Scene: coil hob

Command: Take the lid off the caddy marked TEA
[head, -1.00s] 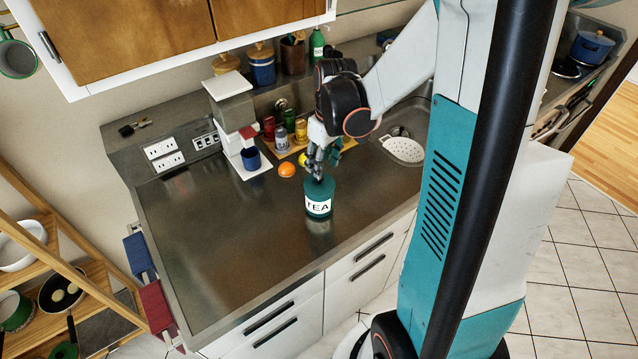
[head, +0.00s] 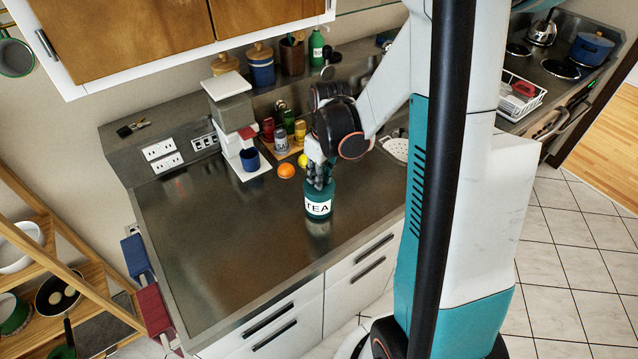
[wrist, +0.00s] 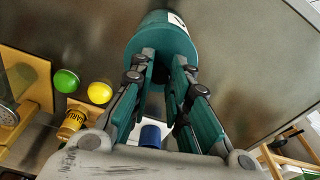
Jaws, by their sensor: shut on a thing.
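The dark green caddy marked TEA (head: 318,208) stands upright on the metal counter near its front edge. In the wrist view the caddy (wrist: 165,32) is at the top middle, with part of its white label showing. My gripper (head: 318,183) reaches down from above onto the caddy's top. In the wrist view my gripper (wrist: 164,62) has its two fingers closed in at the lid's middle, shut on the lid. The fingers hide the gripped part. The lid appears to sit on the caddy; I see no gap between them.
An orange (head: 286,171) and a blue cup (head: 250,159) by a white machine lie behind the caddy. Spice jars stand on a wooden board (head: 290,153). A white colander (head: 397,148) is at the sink. The counter left of the caddy is clear.

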